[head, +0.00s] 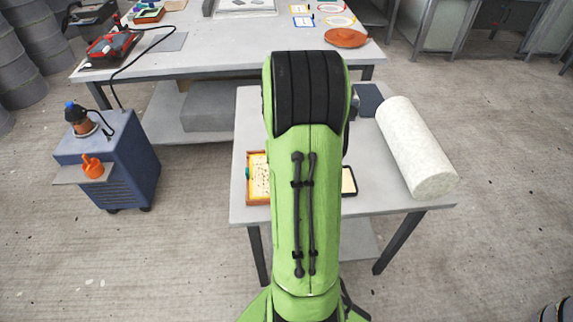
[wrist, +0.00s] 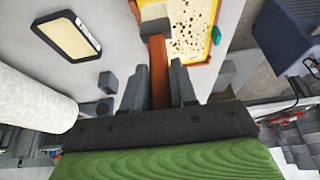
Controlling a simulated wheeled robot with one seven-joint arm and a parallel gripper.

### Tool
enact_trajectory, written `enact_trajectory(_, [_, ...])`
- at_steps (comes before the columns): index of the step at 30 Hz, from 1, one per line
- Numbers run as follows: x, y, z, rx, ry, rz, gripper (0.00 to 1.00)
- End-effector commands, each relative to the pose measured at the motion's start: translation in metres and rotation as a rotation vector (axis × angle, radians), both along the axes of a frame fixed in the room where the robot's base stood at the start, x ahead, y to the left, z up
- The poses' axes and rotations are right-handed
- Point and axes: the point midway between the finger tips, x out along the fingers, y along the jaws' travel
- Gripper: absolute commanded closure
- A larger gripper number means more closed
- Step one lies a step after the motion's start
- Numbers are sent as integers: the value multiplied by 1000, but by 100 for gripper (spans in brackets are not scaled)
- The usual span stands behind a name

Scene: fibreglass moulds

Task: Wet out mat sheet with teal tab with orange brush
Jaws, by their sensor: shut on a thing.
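My gripper (wrist: 161,72) is shut on the orange-brown handle (wrist: 158,58) of the brush in the wrist view. The brush's grey-beige head (wrist: 155,20) overlaps the edge of a yellow-rimmed, orange-framed tray. I cannot tell whether the head touches it. A pale, dark-speckled mat sheet (wrist: 192,25) lies in the tray, with a teal tab (wrist: 216,36) at its edge. In the head view, the sheet (head: 260,177) and teal tab (head: 247,173) show left of my green arm, which hides the gripper and brush.
A white roll (head: 415,148) lies on the right of the small table (head: 385,204). A dark-rimmed pale panel (wrist: 66,36) lies near the tray; small dark blocks (wrist: 107,82) lie nearby. A blue cart (head: 115,155) stands left. A larger bench (head: 225,40) stands behind.

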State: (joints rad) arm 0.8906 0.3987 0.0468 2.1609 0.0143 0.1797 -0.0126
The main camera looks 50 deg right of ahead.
Motion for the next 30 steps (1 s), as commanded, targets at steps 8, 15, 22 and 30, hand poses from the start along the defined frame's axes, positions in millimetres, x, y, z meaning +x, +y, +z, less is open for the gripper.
enact_trajectory(8, [7, 0, 30, -2, -2, 3, 100])
enact_trajectory(15, [12, 1, 51, -2, -1, 5, 100])
enact_trajectory(22, [15, 1, 56, -1, -2, 7, 100])
enact_trajectory(30, [14, 1, 55, -1, -2, 7, 100])
